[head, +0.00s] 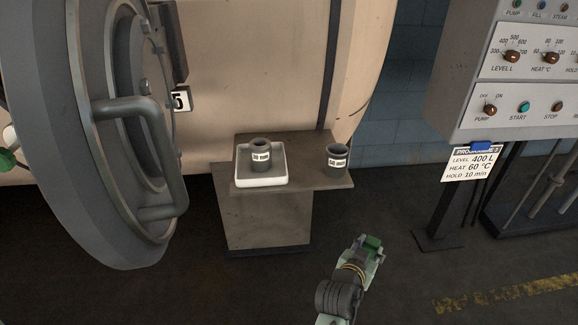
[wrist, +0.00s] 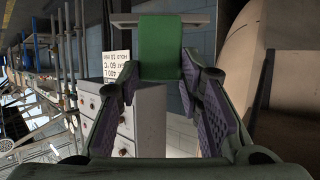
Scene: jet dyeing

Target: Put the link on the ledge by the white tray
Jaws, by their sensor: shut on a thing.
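My gripper (head: 362,256) is low at the centre right of the head view, in front of and below the ledge. It is shut on a green block, which I take for the link (head: 373,241). In the wrist view the link (wrist: 160,52) stands between the fingertips, clear of any surface. The grey-brown ledge (head: 235,207) is in front of the large cream vessel. The white tray (head: 260,182) sits on its left part, with a dark labelled cup (head: 261,147) in it. A second labelled dark cup (head: 337,161) stands at the ledge's right end.
A round grey door (head: 90,130) with a thick handle hangs open left of the ledge. A control panel (head: 525,85) and a hanging sign (head: 471,164) are at the right. The ledge has bare room between the tray and the right-hand cup.

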